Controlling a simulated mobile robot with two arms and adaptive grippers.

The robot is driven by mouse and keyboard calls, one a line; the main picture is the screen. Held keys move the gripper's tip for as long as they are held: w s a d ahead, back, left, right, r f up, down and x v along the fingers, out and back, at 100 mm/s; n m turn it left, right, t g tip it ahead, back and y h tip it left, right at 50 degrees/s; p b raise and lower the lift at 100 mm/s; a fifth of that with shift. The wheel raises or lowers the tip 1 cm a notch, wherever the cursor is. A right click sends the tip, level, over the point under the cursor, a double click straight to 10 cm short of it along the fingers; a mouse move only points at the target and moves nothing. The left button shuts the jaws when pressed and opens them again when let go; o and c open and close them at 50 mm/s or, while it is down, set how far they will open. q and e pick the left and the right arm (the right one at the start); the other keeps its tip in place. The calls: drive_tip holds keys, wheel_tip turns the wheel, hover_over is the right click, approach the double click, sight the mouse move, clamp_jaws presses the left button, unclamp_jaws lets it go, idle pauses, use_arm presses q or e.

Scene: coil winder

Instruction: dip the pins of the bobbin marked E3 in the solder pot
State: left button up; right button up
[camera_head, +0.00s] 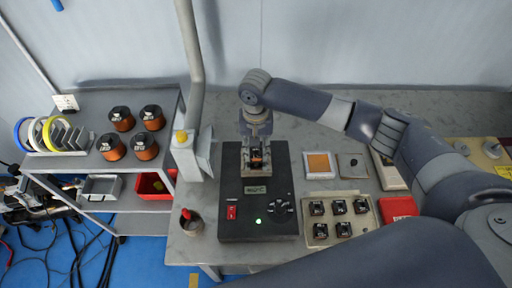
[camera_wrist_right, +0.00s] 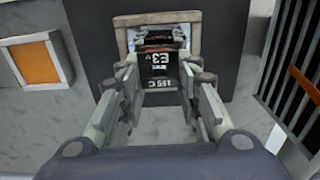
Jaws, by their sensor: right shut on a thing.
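The bobbin marked E3 (camera_head: 257,154) is small and dark with some copper colour. My right gripper (camera_head: 257,144) is shut on it, over the back part of the black solder pot unit (camera_head: 231,160). In the right wrist view, the bobbin (camera_wrist_right: 158,60) sits between the fingertips of my right gripper (camera_wrist_right: 158,68), its E3 label upside down. Behind it shows the pale square frame of the pot opening (camera_wrist_right: 122,40). The bobbin's pins are hidden, so I cannot tell whether they touch the solder. My left gripper is not in view.
A tray (camera_head: 325,239) with several bobbins stands right of the pot unit, below an orange pad (camera_head: 319,163). A small cup (camera_head: 191,221) and a grey post (camera_head: 192,70) stand left. Copper spools (camera_head: 145,146) stand on the left shelf.

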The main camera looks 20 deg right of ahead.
drive_tip(key=shift+f, duration=0.75)
idle(1.6)
wheel_tip(320, 180, up, 6)
drive_tip(key=p, duration=0.6)
drive_tip(key=shift+f+p, duration=0.2)
drive_tip(key=shift+p, duration=0.15)
